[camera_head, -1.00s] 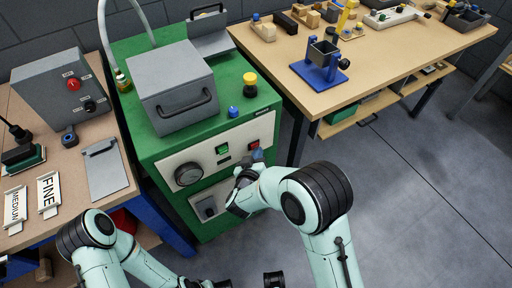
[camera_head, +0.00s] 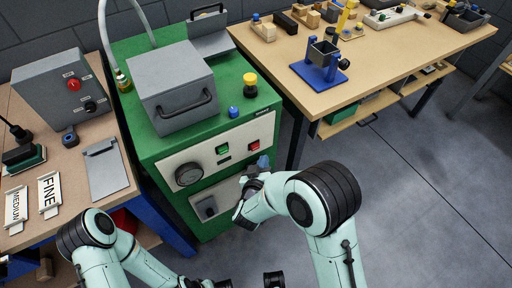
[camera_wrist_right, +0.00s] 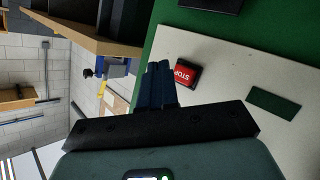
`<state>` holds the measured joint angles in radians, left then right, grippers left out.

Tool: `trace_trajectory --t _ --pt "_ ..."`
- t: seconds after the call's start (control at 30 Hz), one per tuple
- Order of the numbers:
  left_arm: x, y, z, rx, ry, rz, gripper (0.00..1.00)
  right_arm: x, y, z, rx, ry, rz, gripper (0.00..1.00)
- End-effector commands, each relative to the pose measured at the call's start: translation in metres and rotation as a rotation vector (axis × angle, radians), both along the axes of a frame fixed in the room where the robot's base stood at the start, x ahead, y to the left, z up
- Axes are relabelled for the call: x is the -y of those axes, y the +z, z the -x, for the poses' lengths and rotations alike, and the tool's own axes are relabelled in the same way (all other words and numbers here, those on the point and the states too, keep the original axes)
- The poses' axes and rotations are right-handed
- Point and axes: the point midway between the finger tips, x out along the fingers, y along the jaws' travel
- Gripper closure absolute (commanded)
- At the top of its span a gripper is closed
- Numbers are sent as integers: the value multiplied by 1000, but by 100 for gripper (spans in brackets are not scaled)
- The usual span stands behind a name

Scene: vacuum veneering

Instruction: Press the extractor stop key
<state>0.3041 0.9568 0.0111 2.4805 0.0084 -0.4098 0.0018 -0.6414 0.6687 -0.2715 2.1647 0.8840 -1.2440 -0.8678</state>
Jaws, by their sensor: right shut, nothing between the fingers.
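The red key marked STOP (camera_wrist_right: 187,75) sits on the pale front panel (camera_head: 188,153) of the green cabinet (camera_head: 150,148). In the head view the red key (camera_head: 254,146) shows just above my right gripper (camera_head: 263,161). In the wrist view my right gripper (camera_wrist_right: 157,72) is shut and empty, with its dark blue fingertips beside the key, on its left. The fingertips appear apart from the key, but their depth to the panel is hard to judge.
A green key (camera_head: 222,149) and a round gauge (camera_head: 188,174) share the panel. A grey box with a handle (camera_head: 176,88) and a yellow-capped jar (camera_head: 250,85) stand on top. A wooden workbench (camera_head: 290,70) stands to the right. Open floor (camera_head: 420,190) lies below it.

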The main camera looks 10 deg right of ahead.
Motion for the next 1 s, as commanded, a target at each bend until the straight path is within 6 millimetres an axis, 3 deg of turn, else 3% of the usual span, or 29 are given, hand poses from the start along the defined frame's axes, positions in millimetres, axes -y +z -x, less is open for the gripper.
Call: trace_trajectory --t 0.33,1.0 --pt "0 1 0 0 0 0 100 10 0 28 0 0 0 100" --pt "0 0 0 0 0 0 100 11 0 30 0 0 0 100"
